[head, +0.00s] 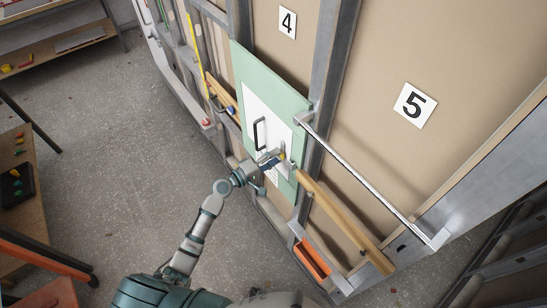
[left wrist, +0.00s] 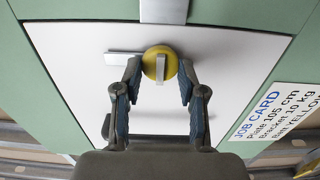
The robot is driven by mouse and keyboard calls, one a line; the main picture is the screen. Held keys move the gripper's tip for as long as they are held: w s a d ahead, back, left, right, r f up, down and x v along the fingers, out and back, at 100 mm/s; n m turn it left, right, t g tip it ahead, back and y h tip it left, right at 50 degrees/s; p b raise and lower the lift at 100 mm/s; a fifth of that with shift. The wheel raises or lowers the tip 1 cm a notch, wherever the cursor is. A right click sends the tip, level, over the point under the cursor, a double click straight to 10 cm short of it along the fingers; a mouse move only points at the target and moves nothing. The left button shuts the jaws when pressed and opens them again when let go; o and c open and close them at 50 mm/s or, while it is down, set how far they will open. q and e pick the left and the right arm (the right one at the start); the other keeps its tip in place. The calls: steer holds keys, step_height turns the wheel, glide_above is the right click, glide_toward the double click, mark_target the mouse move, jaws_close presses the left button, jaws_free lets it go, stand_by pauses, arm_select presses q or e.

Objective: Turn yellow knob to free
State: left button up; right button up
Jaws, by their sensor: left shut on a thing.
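The yellow knob (left wrist: 170,66) is round, with a pale raised bar across its face that stands roughly upright in the left wrist view. It sits on a white panel (left wrist: 75,55) set in a green board. A metal plate (left wrist: 122,58) lies just left of the knob. My right gripper is not in view.
A dark handle (head: 259,133) is on the white panel, left of the knob. A job card (left wrist: 283,112) is on the green frame. A metal rail (head: 370,180), a wooden bar (head: 340,220) and an orange item (head: 312,258) are at right.

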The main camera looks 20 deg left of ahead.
arm_select(q)
steer(key=shift+w+a+r, duration=0.1)
steer(key=shift+a+r, duration=0.05)
steer(key=o, duration=1.1)
steer(key=shift+o, duration=0.2)
steer(key=shift+w+f, duration=0.15)
steer(key=shift+f, duration=0.05)
steer(key=v, duration=1.2)
steer(key=shift+f, duration=0.1)
